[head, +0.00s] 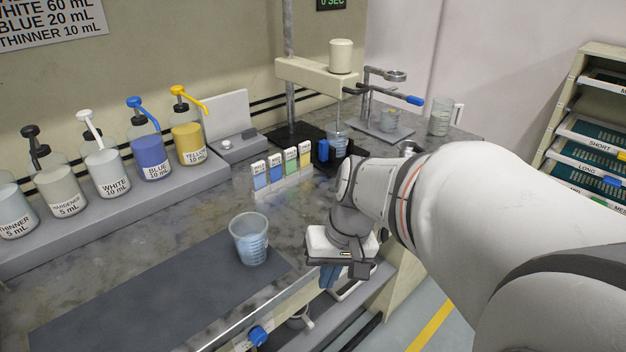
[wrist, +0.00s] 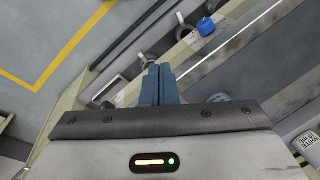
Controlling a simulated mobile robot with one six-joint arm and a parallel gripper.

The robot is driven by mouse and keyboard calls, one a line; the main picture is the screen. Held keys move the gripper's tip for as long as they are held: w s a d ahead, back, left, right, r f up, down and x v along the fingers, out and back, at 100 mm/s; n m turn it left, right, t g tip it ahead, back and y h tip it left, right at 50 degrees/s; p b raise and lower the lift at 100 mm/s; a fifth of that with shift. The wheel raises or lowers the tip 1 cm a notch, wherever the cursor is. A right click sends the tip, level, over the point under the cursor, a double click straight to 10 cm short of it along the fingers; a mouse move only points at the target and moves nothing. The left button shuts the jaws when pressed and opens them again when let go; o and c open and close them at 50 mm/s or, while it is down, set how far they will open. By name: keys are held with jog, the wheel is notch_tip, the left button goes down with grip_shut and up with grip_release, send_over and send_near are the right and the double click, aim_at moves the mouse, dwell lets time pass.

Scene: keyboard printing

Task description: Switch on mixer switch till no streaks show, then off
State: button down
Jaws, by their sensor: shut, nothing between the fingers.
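The mixer stands at the back of the bench, with a cream motor (head: 340,57) on a cream arm (head: 318,77) and a clear cup (head: 337,141) of bluish liquid beneath it. Streaks in that cup are too small to make out. I cannot pick out the mixer switch for certain. My gripper (head: 330,276) points down over the bench's front edge, in front of and apart from the mixer. Its blue fingers (wrist: 160,72) are together and empty in the wrist view. A dark display (head: 330,3) reads 0 SEC.
Pump bottles (head: 150,152) line the back left, and colour cards (head: 276,170) stand mid-bench. A blue knob (head: 258,335) sits below the front edge, also seen in the wrist view (wrist: 205,26).

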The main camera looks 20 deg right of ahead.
aim_at(386, 239)
jog(key=w+d+f+m+t+y+b, duration=0.1)
jog(key=w+d+f+m+y+b, duration=0.4)
jog(key=f, duration=0.3)
jog(key=d+f+m+t+b, duration=0.3)
jog(key=d+f+t+b, duration=0.1)
jog(key=d, duration=1)
jog(key=d+f+m+t+h+b, duration=0.1)
jog(key=d+f+m+t+b, duration=0.2)
jog(key=d+t, duration=0.6)
jog(key=d+f+b, duration=0.1)
jog(key=d+f, duration=0.1)
jog(key=d, duration=0.4)
jog(key=shift+s+f, duration=0.15)
jog(key=shift+f, duration=0.2)
jog(key=b+x, duration=0.1)
jog(key=x, duration=1.3)
jog(key=shift+b, duration=0.4)
